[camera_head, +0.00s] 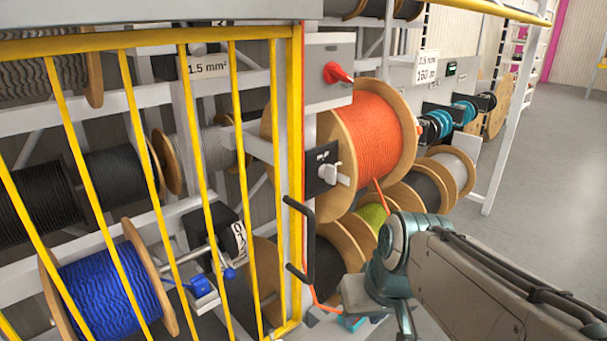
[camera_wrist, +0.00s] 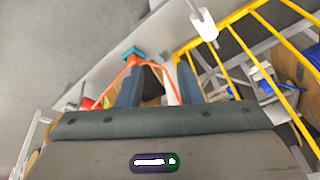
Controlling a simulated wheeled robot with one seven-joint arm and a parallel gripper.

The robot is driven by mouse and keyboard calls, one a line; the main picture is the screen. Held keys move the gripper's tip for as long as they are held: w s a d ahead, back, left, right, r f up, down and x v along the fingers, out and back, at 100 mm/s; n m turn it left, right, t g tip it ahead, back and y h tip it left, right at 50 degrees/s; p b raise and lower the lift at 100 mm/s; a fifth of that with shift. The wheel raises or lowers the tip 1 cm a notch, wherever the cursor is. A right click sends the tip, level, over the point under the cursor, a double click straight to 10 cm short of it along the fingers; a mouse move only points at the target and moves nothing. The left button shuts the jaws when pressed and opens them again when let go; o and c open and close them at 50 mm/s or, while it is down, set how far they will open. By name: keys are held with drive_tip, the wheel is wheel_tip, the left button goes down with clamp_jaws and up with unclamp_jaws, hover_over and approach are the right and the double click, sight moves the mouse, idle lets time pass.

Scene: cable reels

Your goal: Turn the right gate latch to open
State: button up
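The right gate latch (camera_head: 328,172) is a pale grey knob on a dark plate, on the post at the right end of the yellow barred gate (camera_head: 296,200). The gate stands in line with its post, and I see no clear gap. A black bar handle (camera_head: 309,245) is on the gate's right edge, below the latch. My gripper (camera_wrist: 158,82) is open and empty in the wrist view, its two blue-grey fingers apart. In the head view my wrist is low and right of the handle, apart from the latch; its fingertips are hard to make out there.
A large orange cable reel (camera_head: 372,138) stands right behind the latch, below a grey box with a red switch (camera_head: 337,73). Orange cable hangs near my gripper, with a teal piece (camera_wrist: 133,52) by it. A blue reel (camera_head: 105,290) is behind the bars. Open floor (camera_head: 545,170) lies right.

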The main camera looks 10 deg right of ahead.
drive_tip(key=w+d+r+n+t+y+b, duration=0.2)
drive_tip(key=w+r+t+y+b, duration=0.15)
drive_tip(key=w+r+b, duration=0.5)
drive_tip(key=n+t+y+b, duration=0.2)
drive_tip(key=n+t+y, duration=0.1)
drive_tip(key=n+t, duration=0.15)
approach(335, 173)
drive_tip(key=p+x, duration=0.1)
drive_tip(key=x, duration=0.9)
drive_tip(key=shift+d, duration=0.1)
drive_tip(key=shift+c, duration=0.3)
drive_tip(key=shift+g, duration=0.3)
drive_tip(key=c, duration=0.6)
